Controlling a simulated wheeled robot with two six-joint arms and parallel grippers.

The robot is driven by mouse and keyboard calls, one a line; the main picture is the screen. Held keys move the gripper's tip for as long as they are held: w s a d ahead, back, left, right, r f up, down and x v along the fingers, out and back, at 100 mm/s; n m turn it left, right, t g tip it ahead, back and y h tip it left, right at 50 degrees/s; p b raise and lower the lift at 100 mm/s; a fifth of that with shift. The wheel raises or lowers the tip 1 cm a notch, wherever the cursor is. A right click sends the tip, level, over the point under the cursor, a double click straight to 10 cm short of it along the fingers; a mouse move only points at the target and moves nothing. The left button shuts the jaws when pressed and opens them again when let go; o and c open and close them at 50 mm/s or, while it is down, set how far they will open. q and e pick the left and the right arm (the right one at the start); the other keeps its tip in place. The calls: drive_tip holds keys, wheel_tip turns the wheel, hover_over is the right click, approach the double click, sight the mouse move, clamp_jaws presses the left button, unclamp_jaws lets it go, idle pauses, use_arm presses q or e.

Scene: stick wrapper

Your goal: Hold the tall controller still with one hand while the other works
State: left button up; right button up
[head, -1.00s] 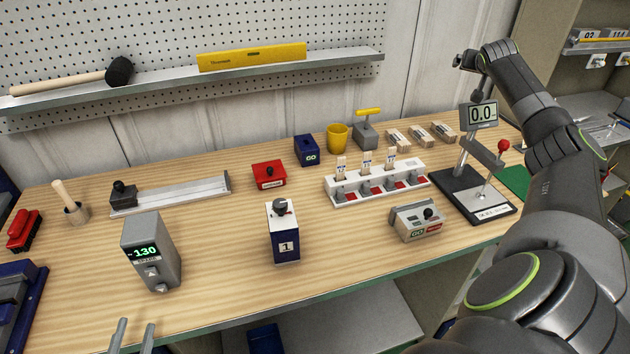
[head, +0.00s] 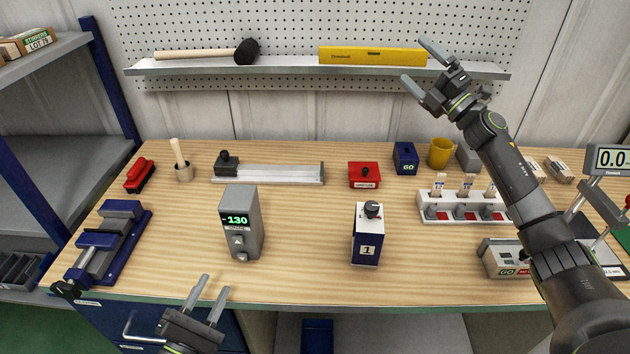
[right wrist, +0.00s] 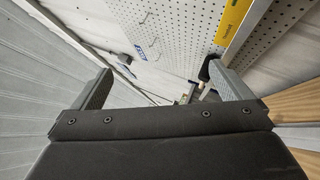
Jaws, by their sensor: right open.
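The tall grey controller (head: 242,222) stands upright on the workbench, left of the middle. My right gripper (head: 420,66) is raised high in front of the wall shelf, far to the right of the controller, open and empty.
A white-and-blue box marked 1 (head: 367,235) stands right of the controller. A blue vise (head: 107,243) is at left, and a slide rail (head: 268,174) lies behind. A red box (head: 364,174) and a white rack (head: 462,211) are further right. Bare bench lies around the controller.

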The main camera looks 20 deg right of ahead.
drive_tip(key=s+a+f+n+g+y, duration=0.25)
drive_tip(key=a+n+g, duration=0.25)
drive_tip(key=a+n, duration=0.25)
drive_tip(key=s+a+f+n+g+y, duration=0.2)
drive_tip(key=a+f+n+g+y, duration=0.2)
drive_tip(key=a+n, duration=0.4)
drive_tip(key=n+g+h, duration=0.4)
drive_tip(key=n+g, duration=0.3)
drive_tip(key=n, duration=0.1)
approach(239, 203)
drive_tip(key=d, duration=0.6)
drive_tip(key=shift+n, duration=0.25)
drive_tip(key=x, duration=1.7)
drive_tip(key=shift+a+r, duration=0.1)
drive_tip(key=shift+r, duration=0.25)
drive_tip(key=c, duration=1.3)
use_arm(q)
clamp_jaws()
use_arm(e)
drive_tip(key=shift+c, duration=0.2)
